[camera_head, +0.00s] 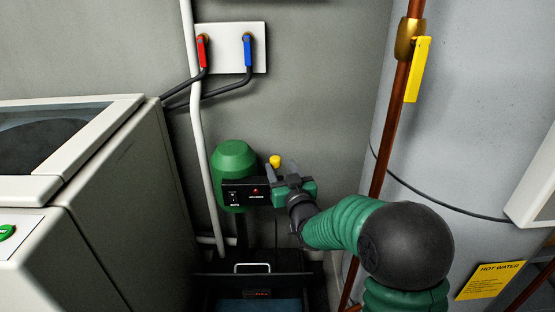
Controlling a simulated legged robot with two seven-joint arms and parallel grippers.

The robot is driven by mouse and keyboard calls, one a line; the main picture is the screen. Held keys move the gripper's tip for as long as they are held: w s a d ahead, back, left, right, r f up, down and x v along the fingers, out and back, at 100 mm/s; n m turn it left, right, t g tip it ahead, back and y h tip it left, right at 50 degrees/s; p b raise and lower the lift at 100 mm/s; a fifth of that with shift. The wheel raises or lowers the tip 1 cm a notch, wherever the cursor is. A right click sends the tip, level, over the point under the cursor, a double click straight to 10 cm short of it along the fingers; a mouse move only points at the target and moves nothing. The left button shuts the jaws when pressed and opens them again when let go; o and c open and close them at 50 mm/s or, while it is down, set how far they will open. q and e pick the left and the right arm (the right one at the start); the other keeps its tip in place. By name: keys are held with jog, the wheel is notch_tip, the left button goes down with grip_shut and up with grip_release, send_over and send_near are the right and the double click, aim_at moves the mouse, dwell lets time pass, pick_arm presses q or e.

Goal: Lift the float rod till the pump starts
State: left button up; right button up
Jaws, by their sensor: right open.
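The float rod's yellow knob (275,161) stands at the tips of my right gripper (280,171). The gripper's two grey fingers are apart, with the knob just beyond or between them; I cannot tell if they touch it. A thin dark line, likely the rod, runs down below the gripper; the gripper hides the part between. The green pump (234,160) stands just left, against the wall. Its black control box (236,195) has a small red light and a switch. My left gripper is out of view.
A pale washer-like machine (125,205) fills the left side. A copper pipe (387,140) with a yellow-handled valve (417,70) and a grey tank (460,100) stand right. A white pipe (196,120) runs down the wall.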

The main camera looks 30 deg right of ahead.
aim_at(277, 165)
jog(key=w, duration=0.4)
jog(key=shift+r, duration=0.2)
jog(key=shift+d, duration=0.3)
jog(key=shift+f, duration=0.1)
jog(key=shift+c, duration=0.7)
jog(key=shift+a, duration=0.1)
grip_shut()
